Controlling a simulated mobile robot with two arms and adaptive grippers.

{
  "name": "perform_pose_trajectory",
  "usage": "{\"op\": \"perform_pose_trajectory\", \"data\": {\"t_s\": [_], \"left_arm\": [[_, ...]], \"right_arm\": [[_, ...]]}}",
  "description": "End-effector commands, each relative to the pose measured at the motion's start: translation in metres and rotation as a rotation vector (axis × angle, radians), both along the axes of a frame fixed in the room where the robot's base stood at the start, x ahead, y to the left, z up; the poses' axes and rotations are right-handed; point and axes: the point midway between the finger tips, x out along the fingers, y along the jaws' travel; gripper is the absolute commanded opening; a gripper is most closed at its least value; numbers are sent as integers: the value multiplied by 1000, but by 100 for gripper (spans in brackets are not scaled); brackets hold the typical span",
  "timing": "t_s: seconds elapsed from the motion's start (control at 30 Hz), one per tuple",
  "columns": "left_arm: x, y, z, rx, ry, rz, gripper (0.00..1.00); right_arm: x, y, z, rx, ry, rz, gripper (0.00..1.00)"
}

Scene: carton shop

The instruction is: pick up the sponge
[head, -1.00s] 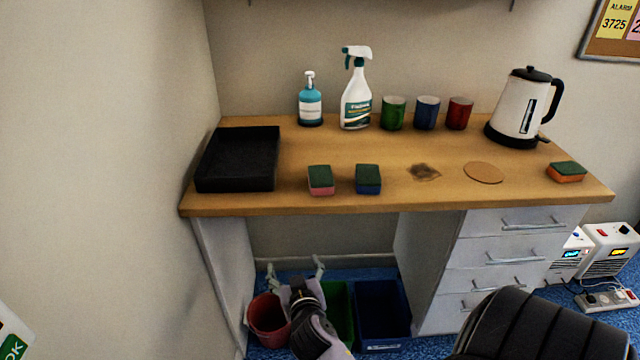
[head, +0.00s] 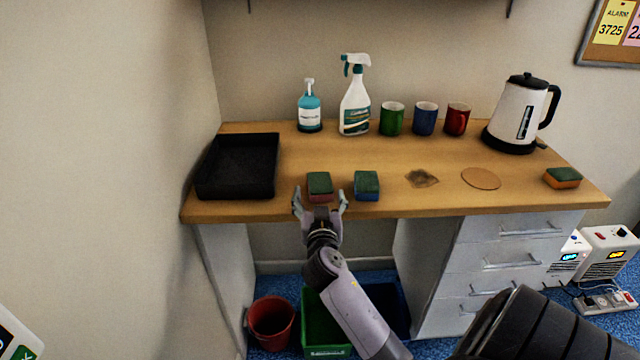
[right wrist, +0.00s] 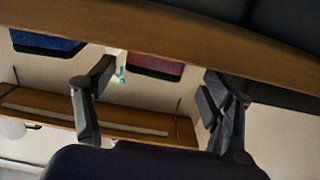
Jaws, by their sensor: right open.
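Three sponges with green tops lie on the wooden desk (head: 300,212): a pink one (head: 320,186), a blue one (head: 367,186) to its right, and an orange one (head: 562,178) at the far right. My right gripper (head: 320,199) is open at the desk's front edge, its fingers spread left and right in front of the pink sponge. In the right wrist view the pink sponge (right wrist: 155,66) shows beyond the gap between the open fingers (right wrist: 155,95), and the blue sponge (right wrist: 45,42) is off to the left. My left gripper is not in view.
A black tray (head: 237,188) stands at the desk's left end. A soap bottle (head: 310,112), spray bottle (head: 355,105), three mugs (head: 425,118) and a kettle (head: 518,118) stand along the back. A stain (head: 421,178) and round coaster (head: 481,178) lie right of the blue sponge.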

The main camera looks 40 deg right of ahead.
Motion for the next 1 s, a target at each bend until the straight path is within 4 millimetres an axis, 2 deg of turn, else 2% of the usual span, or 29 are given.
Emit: {"op": "perform_pose_trajectory", "data": {"t_s": [0.23,0.5,0.8,1.0], "left_arm": [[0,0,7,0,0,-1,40],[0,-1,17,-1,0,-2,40],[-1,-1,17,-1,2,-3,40],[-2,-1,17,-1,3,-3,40]], "right_arm": [[13,-13,3,-3,1,0,76],[40,-38,1,-1,0,1,76],[44,-42,-1,0,0,1,76],[44,-41,-1,0,0,1,64]]}}
